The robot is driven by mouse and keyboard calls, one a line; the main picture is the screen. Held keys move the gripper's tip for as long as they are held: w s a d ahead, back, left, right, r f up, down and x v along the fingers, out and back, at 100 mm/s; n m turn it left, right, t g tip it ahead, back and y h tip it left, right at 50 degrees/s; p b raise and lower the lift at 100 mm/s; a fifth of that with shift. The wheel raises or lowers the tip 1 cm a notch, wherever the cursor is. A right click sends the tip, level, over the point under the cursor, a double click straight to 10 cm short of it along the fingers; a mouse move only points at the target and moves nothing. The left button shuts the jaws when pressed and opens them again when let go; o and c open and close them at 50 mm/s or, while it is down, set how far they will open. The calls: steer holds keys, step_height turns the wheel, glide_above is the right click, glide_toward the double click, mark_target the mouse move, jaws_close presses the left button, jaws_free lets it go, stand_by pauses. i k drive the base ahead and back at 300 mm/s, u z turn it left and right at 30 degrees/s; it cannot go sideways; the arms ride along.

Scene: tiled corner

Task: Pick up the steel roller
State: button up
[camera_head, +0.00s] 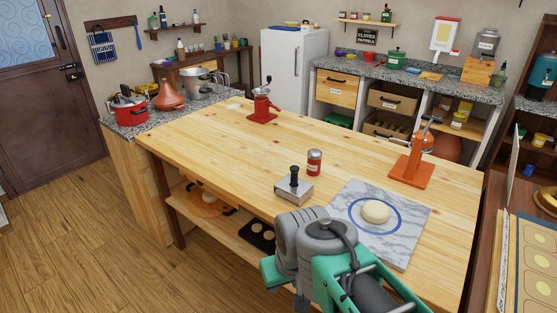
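A silver-grey metal piece with an upright black handle (293,190) stands on the wooden table (205,140), near its front edge. It is the only thing on the table that looks like a steel roller, though its lower part looks boxy and I cannot make out a rolling part. It stands free, left of the marble slab and just beyond my arm in the picture. My grey and green arm fills the bottom middle of the view. I cannot make out my gripper's fingers, and nothing held shows.
A red can (314,162) stands close behind the metal piece. A marble slab (411,246) with a dough ball (376,211) lies to its right. An orange press (412,170) and a red grinder (263,106) stand farther off. The table's left middle is clear.

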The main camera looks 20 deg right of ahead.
mark_target(301, 189)
steer(key=i, duration=0.95)
steer(key=u, duration=0.45)
